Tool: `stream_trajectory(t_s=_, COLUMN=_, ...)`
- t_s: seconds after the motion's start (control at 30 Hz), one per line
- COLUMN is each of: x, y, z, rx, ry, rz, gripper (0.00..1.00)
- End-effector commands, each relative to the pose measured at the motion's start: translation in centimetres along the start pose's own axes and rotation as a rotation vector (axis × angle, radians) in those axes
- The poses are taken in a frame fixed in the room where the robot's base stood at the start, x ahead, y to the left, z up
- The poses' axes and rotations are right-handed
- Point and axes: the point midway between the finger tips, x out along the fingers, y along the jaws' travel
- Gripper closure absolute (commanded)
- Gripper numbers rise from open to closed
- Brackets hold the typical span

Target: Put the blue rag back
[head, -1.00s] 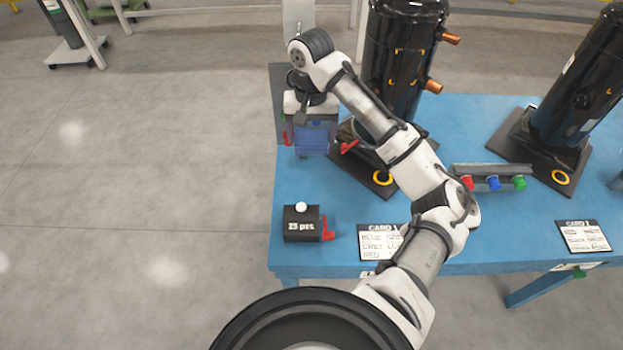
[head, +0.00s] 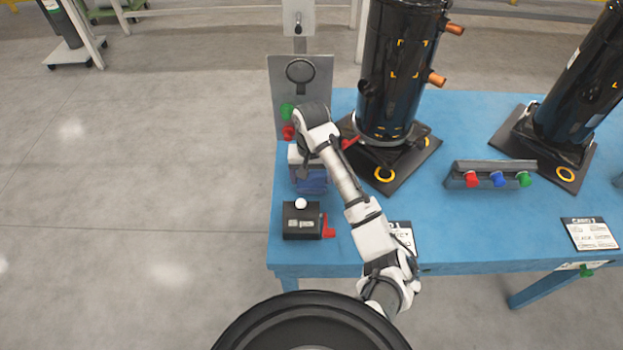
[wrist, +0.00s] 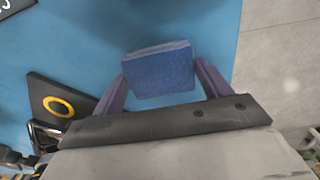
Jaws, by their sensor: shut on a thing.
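The blue rag (wrist: 160,72) is a folded, flat-sided block between the two fingers of my gripper (wrist: 162,80) in the wrist view. My gripper is shut on it. In the head view the rag (head: 312,181) hangs under my wrist over the left side of the blue table, just behind the small black box. My gripper's fingers are mostly hidden there by my wrist. I cannot tell how high the rag is above the table.
A grey panel (head: 322,85) with green and red knobs stands at the table's back left. A black compressor (head: 393,85) stands right of my arm. The black box (head: 301,221) has a red lever. A rack (head: 465,167) holds coloured plugs.

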Motion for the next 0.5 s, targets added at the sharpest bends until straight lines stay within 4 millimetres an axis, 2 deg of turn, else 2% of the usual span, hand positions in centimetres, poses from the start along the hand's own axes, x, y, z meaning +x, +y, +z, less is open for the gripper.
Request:
stream_trajectory(t_s=0.07, x=0.85, y=-0.03, z=0.04, rx=0.001, ry=-0.001, rz=-0.001, gripper=0.42)
stream_trajectory(t_s=0.37, x=0.93, y=0.02, z=0.01, rx=0.001, ry=-0.001, rz=0.0, gripper=0.42)
stream_trajectory(t_s=0.4, x=0.93, y=0.04, z=-0.01, rx=0.001, ry=0.0, rz=0.0, gripper=0.21)
stream_trajectory(t_s=0.5, x=0.9, y=0.04, z=-0.01, rx=0.001, ry=0.0, rz=0.0, gripper=0.08)
